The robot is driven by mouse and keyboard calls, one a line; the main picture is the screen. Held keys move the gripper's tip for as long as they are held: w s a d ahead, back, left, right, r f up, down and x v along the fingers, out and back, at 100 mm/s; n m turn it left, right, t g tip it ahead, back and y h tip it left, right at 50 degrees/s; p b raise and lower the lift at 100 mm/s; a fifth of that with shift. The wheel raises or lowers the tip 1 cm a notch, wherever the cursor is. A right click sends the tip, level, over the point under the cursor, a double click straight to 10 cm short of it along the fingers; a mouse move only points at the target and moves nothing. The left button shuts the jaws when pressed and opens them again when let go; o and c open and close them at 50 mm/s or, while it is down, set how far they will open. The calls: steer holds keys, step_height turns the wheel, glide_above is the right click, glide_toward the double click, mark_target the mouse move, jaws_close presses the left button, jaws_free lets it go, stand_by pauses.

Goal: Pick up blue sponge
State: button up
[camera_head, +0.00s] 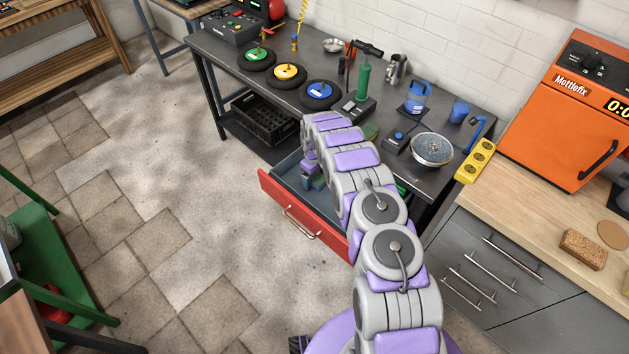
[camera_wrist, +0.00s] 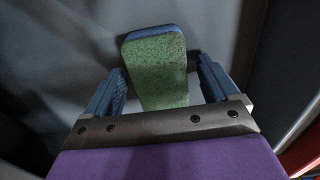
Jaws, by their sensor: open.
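In the wrist view, a sponge (camera_wrist: 156,72) with a green face and a blue edge at its far end lies between the two blue fingers of my gripper (camera_wrist: 160,85). The fingers are apart, one on each side of the sponge, and a gap shows beside it. The near end of the sponge is hidden behind the dark gripper bar. In the head view, my gripper (camera_head: 313,181) reaches down into the open red-fronted drawer (camera_head: 283,214) under the dark workbench. My arm hides much of the drawer, and I cannot make out the sponge there.
A black crate (camera_head: 265,117) sits on the lower shelf.

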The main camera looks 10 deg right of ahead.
mark_target(315, 176)
steer(key=shift+f, duration=0.1)
steer(key=shift+c, duration=0.2)
steer(key=c, duration=1.1)
step_height(315, 176, up, 10)
steer(key=shift+r+p, duration=0.1)
steer(key=shift+p, duration=1.1)
steer(key=o, duration=0.5)
steer(key=c, duration=0.3)
